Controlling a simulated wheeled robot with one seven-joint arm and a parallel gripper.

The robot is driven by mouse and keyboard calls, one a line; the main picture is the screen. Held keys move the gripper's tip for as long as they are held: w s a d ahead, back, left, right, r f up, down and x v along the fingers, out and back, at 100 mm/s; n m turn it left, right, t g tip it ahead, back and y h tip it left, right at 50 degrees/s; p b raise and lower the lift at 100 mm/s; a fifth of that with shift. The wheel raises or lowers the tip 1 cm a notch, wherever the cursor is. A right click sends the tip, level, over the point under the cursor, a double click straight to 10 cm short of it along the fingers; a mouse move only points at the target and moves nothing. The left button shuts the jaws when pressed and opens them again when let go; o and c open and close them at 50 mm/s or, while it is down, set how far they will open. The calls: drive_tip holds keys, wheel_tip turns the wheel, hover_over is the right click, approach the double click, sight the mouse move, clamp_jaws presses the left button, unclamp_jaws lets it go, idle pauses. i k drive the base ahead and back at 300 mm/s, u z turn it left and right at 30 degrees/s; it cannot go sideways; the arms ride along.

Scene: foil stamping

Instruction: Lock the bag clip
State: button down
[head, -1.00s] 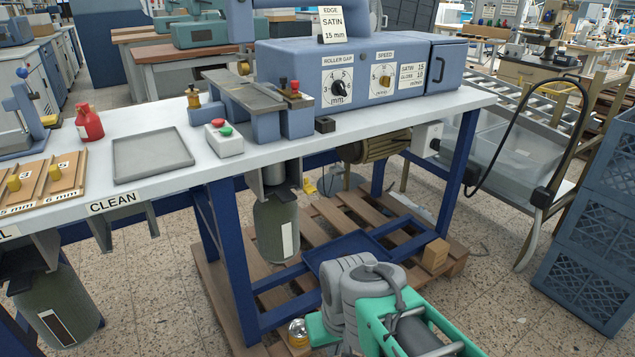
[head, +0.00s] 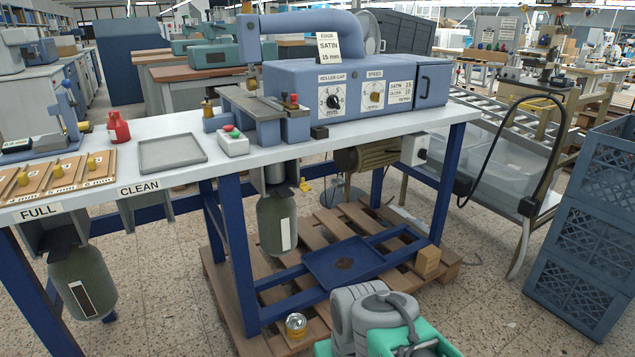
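A grey-green bag (head: 275,228) with a pale strip hangs upright under the blue machine, below a metal collar (head: 278,174). A dark fitting shows around its neck, but it is too small to tell whether it is a clip or how it stands. A second grey-green bag (head: 92,268) with a dark window strip hangs under the table's left part, near the FULL label (head: 39,212). My grey and green arm parts show at the bottom, well apart from both bags. I cannot make out my gripper's fingers.
A blue tray (head: 335,245), a small wooden block (head: 428,261) and a round metal-and-yellow item (head: 296,324) are low down. Blue crates (head: 590,235) stand at the right. Some tiled floor is clear.

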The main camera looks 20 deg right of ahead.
sight(304, 188)
drive_tip(key=z, duration=0.8)
drive_tip(key=i, duration=0.65)
drive_tip(key=u, duration=1.7)
